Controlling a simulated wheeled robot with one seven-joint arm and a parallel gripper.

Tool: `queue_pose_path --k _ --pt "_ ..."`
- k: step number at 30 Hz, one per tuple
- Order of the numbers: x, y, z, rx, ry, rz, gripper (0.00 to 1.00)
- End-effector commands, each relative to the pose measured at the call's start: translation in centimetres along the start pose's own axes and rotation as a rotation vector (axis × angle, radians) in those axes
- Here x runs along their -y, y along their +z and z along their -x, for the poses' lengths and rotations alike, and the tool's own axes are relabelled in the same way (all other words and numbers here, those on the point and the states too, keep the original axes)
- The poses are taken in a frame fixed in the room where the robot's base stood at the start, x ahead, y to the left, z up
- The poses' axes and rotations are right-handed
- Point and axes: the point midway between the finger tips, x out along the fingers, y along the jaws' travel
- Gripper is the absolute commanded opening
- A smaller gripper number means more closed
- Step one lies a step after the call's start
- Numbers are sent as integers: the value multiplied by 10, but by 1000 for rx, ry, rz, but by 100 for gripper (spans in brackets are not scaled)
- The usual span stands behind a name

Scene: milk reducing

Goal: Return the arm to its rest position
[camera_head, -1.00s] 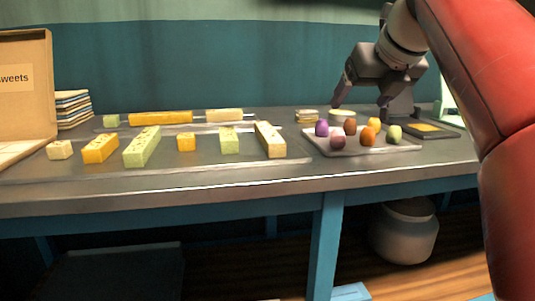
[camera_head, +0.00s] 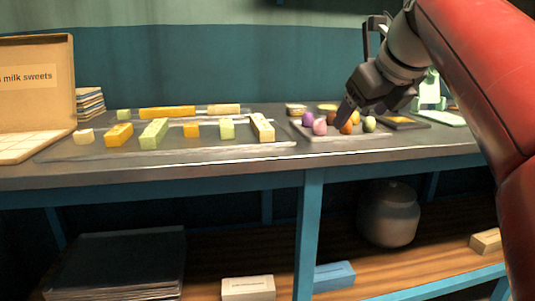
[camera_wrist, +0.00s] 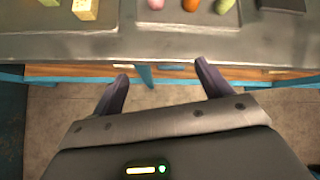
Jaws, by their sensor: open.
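My gripper (camera_wrist: 160,82) is open and empty in the wrist view, its two dark fingers spread apart over the floor in front of the table's front edge. In the head view my gripper (camera_head: 362,122) hangs at the right, overlapping the tray of coloured round sweets in the picture; its fingertips are partly hard to make out. My red arm comes in from the upper right. Nothing is between the fingers.
The grey table (camera_head: 220,170) carries several sweet blocks at the left and middle, a sweets tray (camera_head: 385,131) at the right, and an open box (camera_head: 38,90) far left. A lidded jar (camera_head: 388,215) stands on the lower shelf. Floor shows before the table.

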Motion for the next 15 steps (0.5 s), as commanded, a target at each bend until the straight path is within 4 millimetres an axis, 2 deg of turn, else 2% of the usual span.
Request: queue_pose_path --k 8,11,15 --pt "-18 -32 -5 -40 11 363 78" --pt "-28 -52 -9 -61 22 565 78" --pt "-49 -93 -17 -97 55 958 78"
